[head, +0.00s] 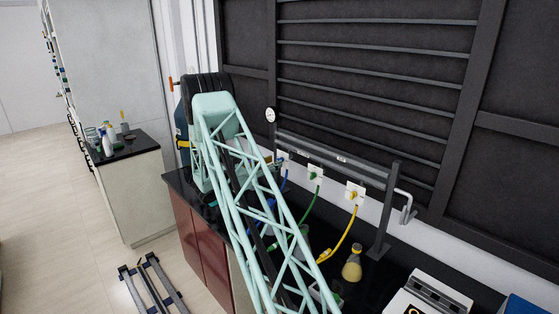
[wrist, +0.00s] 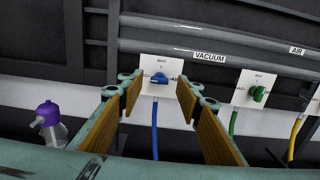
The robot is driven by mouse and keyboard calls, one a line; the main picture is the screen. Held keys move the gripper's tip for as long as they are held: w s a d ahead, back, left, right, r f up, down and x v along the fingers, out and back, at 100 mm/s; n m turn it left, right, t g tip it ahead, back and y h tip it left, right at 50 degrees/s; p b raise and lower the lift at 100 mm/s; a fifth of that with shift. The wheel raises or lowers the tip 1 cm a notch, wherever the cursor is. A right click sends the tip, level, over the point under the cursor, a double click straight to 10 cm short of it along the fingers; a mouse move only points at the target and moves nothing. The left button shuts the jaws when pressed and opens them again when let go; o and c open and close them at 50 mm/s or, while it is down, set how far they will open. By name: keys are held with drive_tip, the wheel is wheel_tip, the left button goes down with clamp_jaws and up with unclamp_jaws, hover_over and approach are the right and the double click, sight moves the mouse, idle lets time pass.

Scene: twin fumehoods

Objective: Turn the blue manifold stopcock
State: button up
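The blue manifold stopcock (wrist: 159,79) sits on a white wall plate (wrist: 151,64) under the pipe labelled VACUUM. Its handle looks roughly horizontal, and a blue hose (wrist: 155,132) hangs below it. My gripper (wrist: 158,92) is open and empty. Its two fingers with brown pads frame the stopcock left and right in the wrist view, with clear gaps on both sides. The stopcock appears beyond the fingertips; the exact distance cannot be told. In the head view the blue hose (head: 284,181) shows beside my arm, which largely hides the stopcock and gripper.
A green stopcock (wrist: 257,94) and a yellow one (head: 353,194) are on plates to the right, each with a hose. A purple-capped bottle (wrist: 47,122) stands left. A flask with yellow contents (head: 352,264) stands on the black bench. A grey post (head: 386,215) rises at the right.

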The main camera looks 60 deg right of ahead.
sight(278, 160)
drive_tip(key=shift+p+x, duration=0.3)
drive_tip(key=shift+x, duration=2.15)
drive_tip(key=shift+c, duration=0.5)
drive_tip(key=c, duration=0.8)
